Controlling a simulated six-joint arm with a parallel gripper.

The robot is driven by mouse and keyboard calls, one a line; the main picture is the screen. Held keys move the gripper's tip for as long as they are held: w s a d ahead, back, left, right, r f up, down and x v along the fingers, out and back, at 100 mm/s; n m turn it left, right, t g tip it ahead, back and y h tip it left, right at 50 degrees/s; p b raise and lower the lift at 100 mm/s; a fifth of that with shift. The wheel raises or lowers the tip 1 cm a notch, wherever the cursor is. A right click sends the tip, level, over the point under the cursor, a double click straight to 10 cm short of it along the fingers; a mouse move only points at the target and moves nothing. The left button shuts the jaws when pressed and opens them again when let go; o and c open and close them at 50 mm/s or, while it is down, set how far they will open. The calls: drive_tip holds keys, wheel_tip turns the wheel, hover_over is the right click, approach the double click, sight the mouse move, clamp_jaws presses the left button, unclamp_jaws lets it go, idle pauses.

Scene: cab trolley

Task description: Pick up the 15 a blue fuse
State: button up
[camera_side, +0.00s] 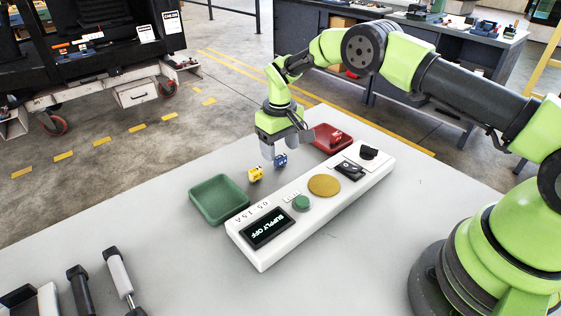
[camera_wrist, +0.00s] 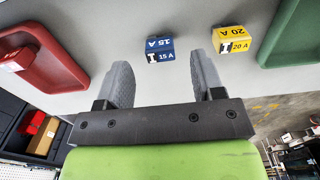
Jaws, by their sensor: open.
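The blue 15 A fuse (camera_wrist: 160,50) lies on the pale table in the wrist view, ahead of the gap between my fingers. In the side view the blue fuse (camera_side: 280,160) is just below my gripper. My gripper (camera_side: 284,148) is open and empty above the table, pointing down. In the wrist view its two grey fingers (camera_wrist: 162,72) stand apart, with the fuse beyond their tips and untouched as far as I can see. A yellow 20 A fuse (camera_wrist: 232,40) lies to the right; it also shows in the side view (camera_side: 255,174).
A white control panel (camera_side: 250,258) with a "SUPPLY OFF" display, green button and gold disc is beside the fuses. A green tray (camera_side: 219,198) is left; a red tray (camera_side: 345,142) holding a red item is behind. Tools (camera_side: 120,272) lie at the front left.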

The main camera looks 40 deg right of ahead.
sight(279, 156)
wheel_tip(279, 156, down, 3)
drive_tip(key=shift+f, duration=0.15)
drive_tip(key=shift+c, duration=0.4)
drive_tip(key=c, duration=0.9)
